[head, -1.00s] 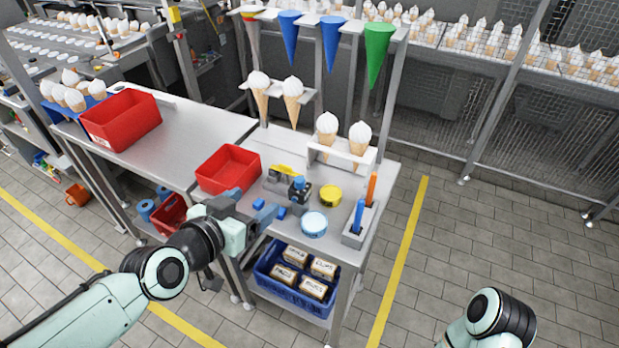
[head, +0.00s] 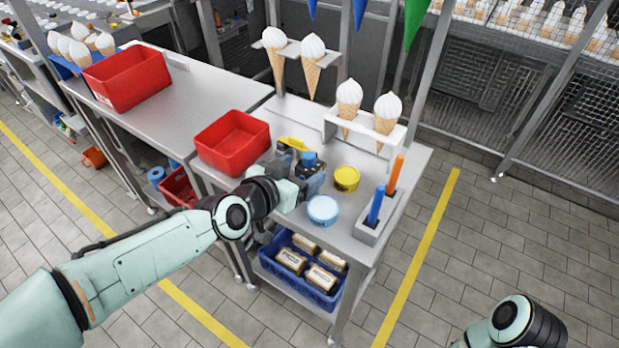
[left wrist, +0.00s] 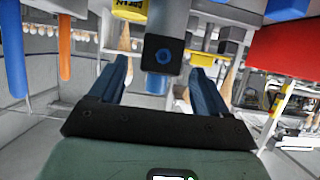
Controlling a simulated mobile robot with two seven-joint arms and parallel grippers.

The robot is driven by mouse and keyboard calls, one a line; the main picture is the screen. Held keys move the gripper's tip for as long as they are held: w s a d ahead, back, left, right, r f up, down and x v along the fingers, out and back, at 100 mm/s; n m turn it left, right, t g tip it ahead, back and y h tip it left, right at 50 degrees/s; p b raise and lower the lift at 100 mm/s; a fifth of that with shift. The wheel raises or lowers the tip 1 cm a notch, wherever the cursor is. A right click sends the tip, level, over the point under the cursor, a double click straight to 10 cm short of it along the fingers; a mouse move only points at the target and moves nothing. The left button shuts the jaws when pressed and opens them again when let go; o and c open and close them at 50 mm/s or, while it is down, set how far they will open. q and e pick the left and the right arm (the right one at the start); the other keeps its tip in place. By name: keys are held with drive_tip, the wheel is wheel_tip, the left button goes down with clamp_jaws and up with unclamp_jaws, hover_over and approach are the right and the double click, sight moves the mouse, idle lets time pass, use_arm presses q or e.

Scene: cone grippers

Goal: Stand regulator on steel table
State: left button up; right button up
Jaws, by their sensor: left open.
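The regulator (head: 308,164), a dark grey body with a blue knob on its upper side, is on the steel table (head: 285,112), right of the red bin. My left gripper (head: 307,187) is open at its near side and hides part of it. In the left wrist view, the picture is turned over, and a dark block with a blue ring, seemingly the regulator (left wrist: 163,56), shows between the two open blue fingers (left wrist: 160,70). I cannot tell whether the fingers touch it. My right gripper is out of view; only part of that arm shows at lower right.
A red bin (head: 233,143) stands left of the regulator. A yellow tin (head: 346,179), a light-blue tin (head: 322,210) and a grey holder (head: 373,232) with blue and orange handles stand to its right. A white cone stand (head: 365,130) is behind. A blue crate (head: 300,283) is below.

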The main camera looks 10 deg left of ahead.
sight(314, 163)
use_arm(q)
drive_tip(key=x, duration=0.5)
drive_tip(key=shift+w+d, duration=0.2)
drive_tip(key=shift+w, duration=0.15)
drive_tip(key=shift+r, duration=0.1)
drive_tip(key=shift+c, duration=0.3)
drive_tip(key=c, duration=1.2)
drive_tip(key=shift+r, duration=0.1)
drive_tip(key=shift+c, duration=0.2)
